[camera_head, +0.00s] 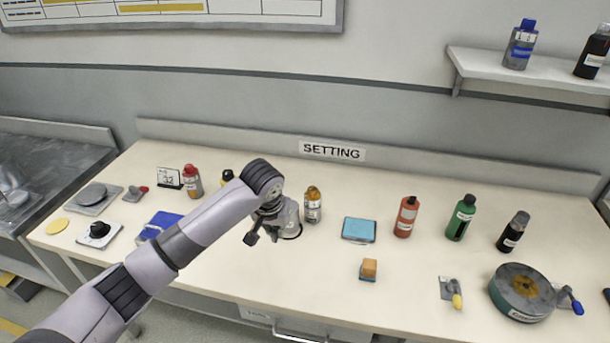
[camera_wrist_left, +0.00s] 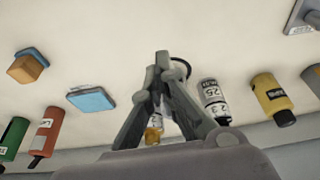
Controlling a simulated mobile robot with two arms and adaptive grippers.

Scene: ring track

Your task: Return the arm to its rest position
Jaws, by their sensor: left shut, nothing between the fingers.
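My left arm (camera_head: 185,240) comes in from the lower left and reaches over the white bench. Its left gripper (camera_head: 252,238) is shut and empty, pointing down above the middle of the bench. In the left wrist view its fingers (camera_wrist_left: 160,62) meet at their tips with nothing between them. An amber bottle (camera_head: 312,205) stands just right of the gripper; in the wrist view it shows behind the fingers (camera_wrist_left: 153,134). My right gripper is not in view.
A blue pad (camera_head: 359,230) and an orange block (camera_head: 369,268) lie right of the gripper. Red (camera_head: 406,217), green (camera_head: 461,217) and black (camera_head: 513,232) bottles stand farther right, near a round green-rimmed device (camera_head: 522,292). A blue box (camera_head: 160,225) lies left of the arm.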

